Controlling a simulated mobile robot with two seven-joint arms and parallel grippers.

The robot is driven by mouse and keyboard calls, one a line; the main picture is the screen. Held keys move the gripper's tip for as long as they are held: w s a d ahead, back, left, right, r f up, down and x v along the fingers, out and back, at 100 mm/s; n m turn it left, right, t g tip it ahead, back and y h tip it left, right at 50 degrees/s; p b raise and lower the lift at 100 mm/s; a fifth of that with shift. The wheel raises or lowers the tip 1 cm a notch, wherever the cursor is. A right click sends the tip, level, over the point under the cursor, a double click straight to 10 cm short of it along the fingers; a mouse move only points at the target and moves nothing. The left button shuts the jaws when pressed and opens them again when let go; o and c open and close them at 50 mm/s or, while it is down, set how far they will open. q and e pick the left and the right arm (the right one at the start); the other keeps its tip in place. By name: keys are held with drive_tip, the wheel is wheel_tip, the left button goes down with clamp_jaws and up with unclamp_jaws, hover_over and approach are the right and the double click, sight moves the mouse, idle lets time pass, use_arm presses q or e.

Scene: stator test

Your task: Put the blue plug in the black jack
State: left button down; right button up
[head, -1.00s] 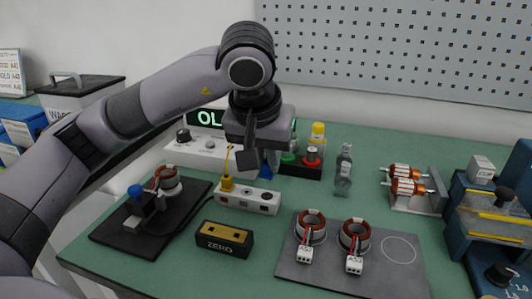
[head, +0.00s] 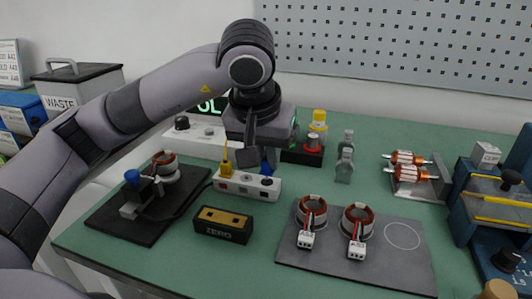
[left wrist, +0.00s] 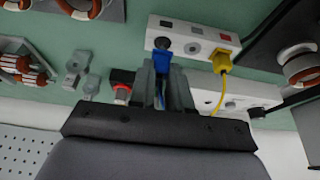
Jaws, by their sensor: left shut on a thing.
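My left gripper (head: 258,157) is shut on the blue plug (head: 267,167), pointing down over the right end of the white jack box (head: 243,190). In the left wrist view the blue plug (left wrist: 160,62) sits between the fingers (left wrist: 163,82), its front end at the black jack (left wrist: 163,43). The black jack (head: 267,182) is just below the plug in the head view. I cannot tell whether the plug touches or enters it. A yellow plug (head: 226,166) with a yellow lead stands at the box's other end. My right gripper is not in view.
A black ZERO block (head: 222,225) stands in front of the box. A black fixture board (head: 120,225) lies to the left, a grey mat (head: 385,270) with two wound stators to the right. A white meter (head: 195,145) and red terminal (head: 313,143) are behind.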

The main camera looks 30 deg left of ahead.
use_arm(q)
drive_tip(key=shift+f+b, duration=0.4)
drive_tip(key=shift+f, duration=0.05)
idle(0.7)
drive_tip(key=shift+f, duration=0.15)
idle(0.4)
drive_tip(key=shift+f+b, duration=0.15)
drive_tip(key=shift+b, duration=0.15)
drive_tip(key=shift+f, duration=0.15)
drive_tip(key=shift+f+b, duration=0.2)
drive_tip(key=shift+b, duration=0.1)
drive_tip(key=c, duration=1)
unclamp_jaws()
